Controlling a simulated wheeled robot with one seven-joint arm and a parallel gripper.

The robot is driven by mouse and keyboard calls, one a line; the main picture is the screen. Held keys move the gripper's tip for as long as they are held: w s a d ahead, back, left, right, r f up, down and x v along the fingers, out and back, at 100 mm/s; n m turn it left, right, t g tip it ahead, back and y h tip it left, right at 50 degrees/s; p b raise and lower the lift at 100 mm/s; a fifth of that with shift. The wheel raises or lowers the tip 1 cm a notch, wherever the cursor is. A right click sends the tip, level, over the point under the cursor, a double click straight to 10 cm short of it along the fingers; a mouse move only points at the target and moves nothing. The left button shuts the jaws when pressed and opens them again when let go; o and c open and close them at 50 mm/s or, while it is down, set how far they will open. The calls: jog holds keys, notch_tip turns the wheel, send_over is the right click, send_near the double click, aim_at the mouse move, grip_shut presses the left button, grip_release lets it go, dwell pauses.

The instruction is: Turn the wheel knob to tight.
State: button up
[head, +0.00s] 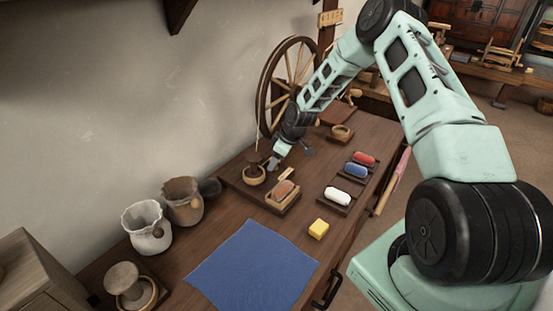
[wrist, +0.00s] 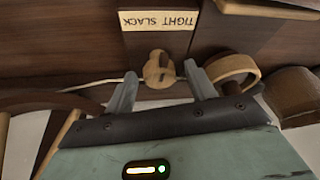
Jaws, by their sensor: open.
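The wheel knob (wrist: 159,68) is a pale wooden turning piece below a cream label (wrist: 158,20) marked TIGHT and SLACK, which appears upside down in the wrist view. Which word the knob points to I cannot tell. My gripper (wrist: 161,72) is open, with one finger on each side of the knob and gaps showing. In the head view my gripper (head: 274,163) is low over the dark board at the foot of the spinning wheel (head: 288,82); I cannot make out the knob there.
A wooden cup (head: 253,176) stands close by my gripper, and a brush-like block (head: 284,190) lies in front. Red, blue and white rolls (head: 337,196) lie to the right.

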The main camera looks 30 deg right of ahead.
jog(key=c, duration=1)
jog(key=shift+o, duration=0.2)
jog(key=shift+m, duration=0.3)
jog(key=m+h+b, duration=0.1)
jog(key=m, duration=0.2)
jog(key=shift+a+t, duration=0.2)
jog(key=shift+t, duration=0.2)
jog(key=shift+m+h+b, duration=0.35)
jog(key=shift+m+h, duration=0.55)
jog(key=shift+m, duration=1)
jog(key=o, duration=1)
jog(key=shift+c, duration=0.2)
